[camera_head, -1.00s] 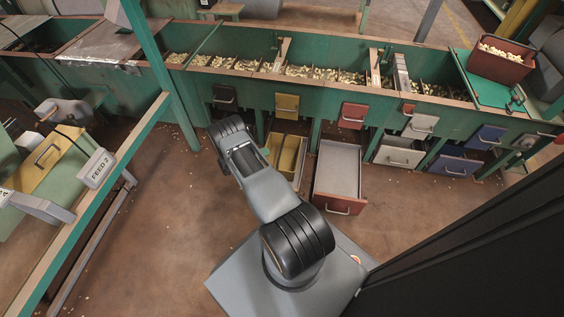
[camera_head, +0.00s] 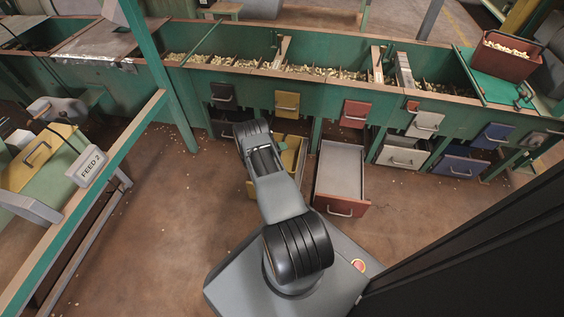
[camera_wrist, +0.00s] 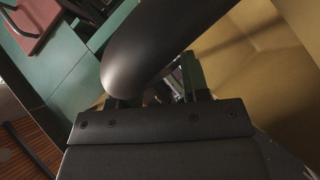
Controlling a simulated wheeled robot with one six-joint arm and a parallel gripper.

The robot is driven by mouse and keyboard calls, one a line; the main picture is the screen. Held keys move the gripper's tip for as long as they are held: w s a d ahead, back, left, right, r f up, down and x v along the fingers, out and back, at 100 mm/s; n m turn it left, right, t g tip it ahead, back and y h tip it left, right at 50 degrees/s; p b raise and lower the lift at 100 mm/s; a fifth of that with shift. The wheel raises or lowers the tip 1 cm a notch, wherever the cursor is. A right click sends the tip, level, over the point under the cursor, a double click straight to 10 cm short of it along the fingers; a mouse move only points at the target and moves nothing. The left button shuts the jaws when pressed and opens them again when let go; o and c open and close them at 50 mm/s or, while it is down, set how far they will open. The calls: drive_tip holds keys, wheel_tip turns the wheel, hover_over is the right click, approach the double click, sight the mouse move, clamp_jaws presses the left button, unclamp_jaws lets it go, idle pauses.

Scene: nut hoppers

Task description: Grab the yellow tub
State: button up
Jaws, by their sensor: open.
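The yellow tub (camera_head: 291,157) is pulled out low under the green hopper, left of the red tub. My arm covers much of it in the head view. In the wrist view a large yellow surface (camera_wrist: 245,50), likely the tub's, fills the upper right. My gripper (camera_wrist: 178,85) shows only in part there, behind a dark rounded part of my arm. It is open, with nothing seen between its fingers. It appears close to the yellow surface; whether it touches cannot be told. In the head view my arm hides most of the gripper.
The red tub (camera_head: 340,172) stands pulled out to the right. A yellow flap (camera_head: 287,104) is above the yellow tub. White (camera_head: 402,156) and blue (camera_head: 459,166) tubs are farther right. A green rail (camera_head: 85,200) with a FEED 2 sign runs at left. Floor is open between.

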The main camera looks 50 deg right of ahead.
drive_tip(key=shift+d+f, duration=0.25)
drive_tip(key=shift+d, duration=0.2)
drive_tip(key=shift+c, duration=0.2)
clamp_jaws()
